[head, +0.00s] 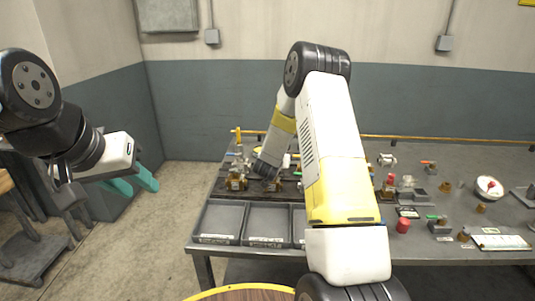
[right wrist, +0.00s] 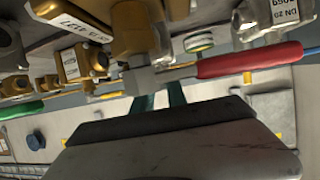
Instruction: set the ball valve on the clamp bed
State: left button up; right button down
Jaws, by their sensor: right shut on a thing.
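In the right wrist view, the ball valve shows as a brass body (right wrist: 135,38) with a grey lever and a red handle sleeve (right wrist: 250,61) pointing right. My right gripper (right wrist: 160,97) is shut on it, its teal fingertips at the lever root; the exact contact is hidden. In the head view my right arm reaches over the bench and its fingertips are hidden. A dark bed (head: 262,186) with brass fittings (head: 236,183) lies beside the right wrist; I cannot tell for sure that it is the clamp bed. My left gripper (head: 137,181) is open and empty, left of the bench.
Grey bins (head: 219,222) line the bench's front left edge. Several small parts, a red cap (head: 403,225), a round white dish (head: 489,188) and a labelled white tray (head: 500,242) lie on the right side. A tagged brass fitting (right wrist: 72,66) stands near the right gripper.

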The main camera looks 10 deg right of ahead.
jog(key=c, duration=1.3)
grip_release()
jog(key=shift+f, duration=0.15)
jog(key=shift+c, duration=0.2)
